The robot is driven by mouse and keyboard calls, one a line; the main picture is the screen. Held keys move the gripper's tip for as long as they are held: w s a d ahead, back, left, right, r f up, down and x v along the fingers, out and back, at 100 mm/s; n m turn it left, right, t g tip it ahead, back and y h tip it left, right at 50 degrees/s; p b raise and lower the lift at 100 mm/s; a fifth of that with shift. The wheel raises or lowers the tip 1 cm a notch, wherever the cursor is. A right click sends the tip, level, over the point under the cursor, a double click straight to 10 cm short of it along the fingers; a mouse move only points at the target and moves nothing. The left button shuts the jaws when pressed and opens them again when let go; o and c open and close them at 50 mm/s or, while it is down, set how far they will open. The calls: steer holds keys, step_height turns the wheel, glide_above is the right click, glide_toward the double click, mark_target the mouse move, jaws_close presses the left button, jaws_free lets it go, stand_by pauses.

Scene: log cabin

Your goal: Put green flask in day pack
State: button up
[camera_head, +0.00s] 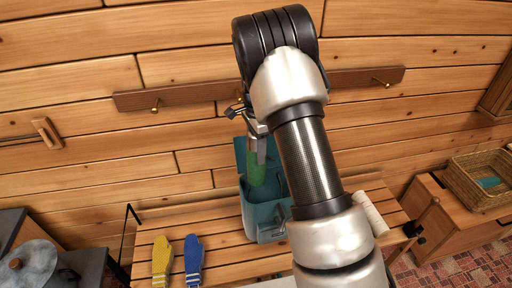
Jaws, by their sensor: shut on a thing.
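The green flask (256,174) is upright at the opening of the teal day pack (264,217), and its lower part seems to be inside the pack. The pack stands open on a slatted wooden bench (218,242). My gripper (258,146) is shut on the flask's upper end from above. My arm crosses in front of the pack's right side and hides part of it. I cannot tell whether the flask touches the pack's floor.
A yellow mitten (162,262) and a blue mitten (194,260) lie on the bench left of the pack. A white roll-shaped thing (371,214) lies to the right, beside my arm. A wicker basket (482,181) sits on a cabinet far right. A peg rail (190,94) runs along the wall behind.

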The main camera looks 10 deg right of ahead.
step_height(320, 180, down, 26)
steer(key=b, duration=1.5)
steer(key=shift+b, duration=0.3)
steer(key=shift+w+r, duration=0.1)
steer(key=o, duration=1.5)
